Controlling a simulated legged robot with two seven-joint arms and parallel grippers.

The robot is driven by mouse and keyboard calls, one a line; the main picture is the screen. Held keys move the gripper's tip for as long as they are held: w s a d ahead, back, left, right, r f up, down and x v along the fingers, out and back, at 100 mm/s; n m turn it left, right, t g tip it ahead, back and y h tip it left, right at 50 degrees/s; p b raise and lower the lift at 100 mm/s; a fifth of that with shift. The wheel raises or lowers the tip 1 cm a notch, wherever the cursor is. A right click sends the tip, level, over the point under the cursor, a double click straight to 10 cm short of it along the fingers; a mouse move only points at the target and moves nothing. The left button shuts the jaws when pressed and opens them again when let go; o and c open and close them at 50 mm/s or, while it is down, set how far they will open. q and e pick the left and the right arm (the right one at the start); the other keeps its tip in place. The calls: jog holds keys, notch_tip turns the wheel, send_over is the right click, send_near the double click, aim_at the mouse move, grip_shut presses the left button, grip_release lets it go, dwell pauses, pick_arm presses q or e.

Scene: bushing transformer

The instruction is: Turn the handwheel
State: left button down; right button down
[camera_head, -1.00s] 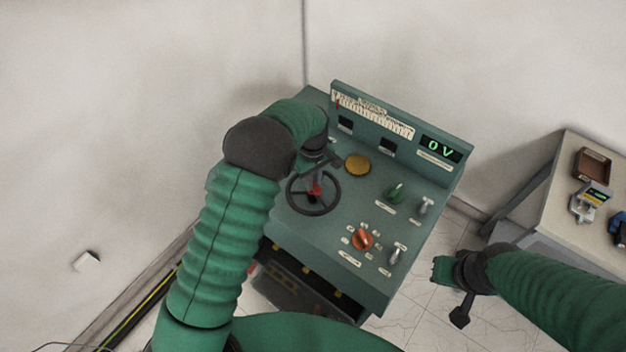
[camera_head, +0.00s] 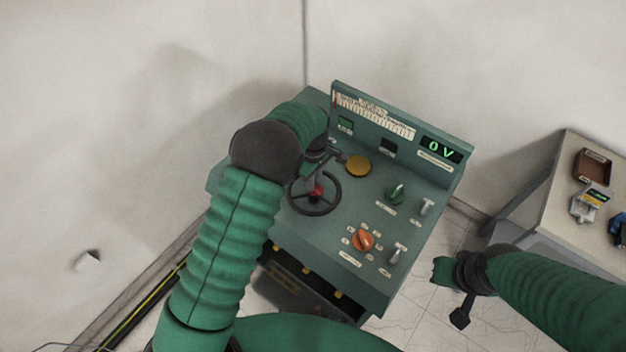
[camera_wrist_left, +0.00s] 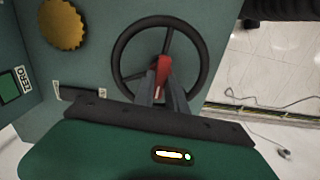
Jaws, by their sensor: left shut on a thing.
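The handwheel (camera_head: 331,207), a dark ring with spokes and a red centre, lies on the sloping top of the green console (camera_head: 345,275). It also shows in the left wrist view (camera_wrist_left: 119,58), where the red part (camera_wrist_left: 162,68) is at the fingertips. My left gripper (camera_head: 315,178) is over the wheel's middle; in the left wrist view its fingers (camera_wrist_left: 163,82) are shut on the red centre. The arm and fingers hide part of the hub and rim. My right gripper (camera_head: 450,290) is right of the console, away from the wheel; its fingers are unclear.
The console carries a yellow round knob (camera_head: 357,165), a green knob (camera_head: 396,194), an orange knob (camera_head: 363,240) and toggle levers. Its display (camera_head: 441,148) reads 0 V. A table (camera_head: 545,195) with small items stands at right.

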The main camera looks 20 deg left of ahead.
pick_arm(q)
jog(key=c, duration=1.4)
grip_release()
jog(key=shift+d, duration=0.1)
jog(key=shift+o, duration=0.2)
jog(key=shift+r, duration=0.15)
notch_tip(320, 180, up, 17)
jog(key=b, duration=0.3)
jog(key=shift+f, duration=0.2)
jog(key=shift+w, duration=0.1)
jog(key=s+a+f+m+t+b, duration=0.1)
jog(key=s+f+m+b, duration=0.1)
jog(key=s+f+m, duration=0.4)
jog(key=s+a+f+m+t+b, duration=0.1)
jog(key=s+f+m, duration=0.6)
jog(key=s, duration=0.9)
notch_tip(320, 180, down, 2)
jog(key=shift+s+a+t+b, duration=0.35)
jog(key=shift+a+b, duration=0.3)
jog(key=shift+b, duration=0.45)
